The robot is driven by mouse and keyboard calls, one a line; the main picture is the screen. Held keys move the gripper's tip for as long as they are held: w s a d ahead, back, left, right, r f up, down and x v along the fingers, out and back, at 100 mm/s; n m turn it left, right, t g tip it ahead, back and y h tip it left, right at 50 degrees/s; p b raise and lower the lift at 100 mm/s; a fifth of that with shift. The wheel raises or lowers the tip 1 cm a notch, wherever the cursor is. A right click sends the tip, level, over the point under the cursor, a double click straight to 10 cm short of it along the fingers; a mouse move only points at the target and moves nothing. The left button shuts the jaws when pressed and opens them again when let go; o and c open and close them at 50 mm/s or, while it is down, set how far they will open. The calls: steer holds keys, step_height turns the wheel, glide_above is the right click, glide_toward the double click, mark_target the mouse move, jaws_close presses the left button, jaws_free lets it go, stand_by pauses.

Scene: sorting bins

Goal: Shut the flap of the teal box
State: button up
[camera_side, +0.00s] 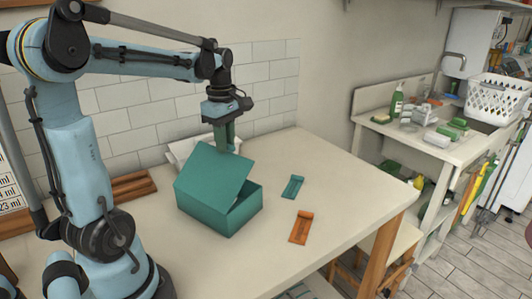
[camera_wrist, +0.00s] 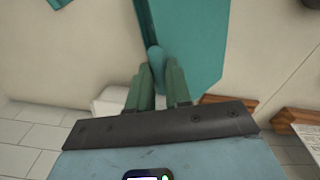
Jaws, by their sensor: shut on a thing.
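The teal box (camera_side: 218,212) stands on the table in front of my arm. Its flap (camera_side: 213,170) is partly open, raised at a slant, with a dark gap showing at the box's right side. My gripper (camera_side: 235,150) points down at the flap's upper edge. In the wrist view, the green fingers (camera_wrist: 158,82) are close together around a rounded teal tab (camera_wrist: 156,58) that appears to belong to the flap. More of the teal flap (camera_wrist: 195,45) shows beyond them. The exact contact is hidden in the side view.
A small teal piece (camera_side: 292,187) and an orange piece (camera_side: 301,227) lie on the table (camera_side: 345,200) right of the box. A wooden rack (camera_side: 133,187) is at left. White material (camera_side: 180,150) lies behind the box by the tiled wall. The table's right side is mostly clear.

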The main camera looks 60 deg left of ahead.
steer(key=shift+w+a+f, duration=0.2)
steer(key=shift+w+f, duration=0.45)
steer(key=shift+f, duration=0.2)
steer(key=shift+w+a+f, duration=0.15)
steer(key=shift+w+f, duration=0.15)
steer(key=shift+f, duration=0.4)
steer(key=shift+w+a+f, duration=0.1)
steer(key=shift+w+f, duration=0.2)
steer(key=shift+f, duration=0.35)
steer(key=o, duration=0.9)
steer(key=shift+r, duration=4.55)
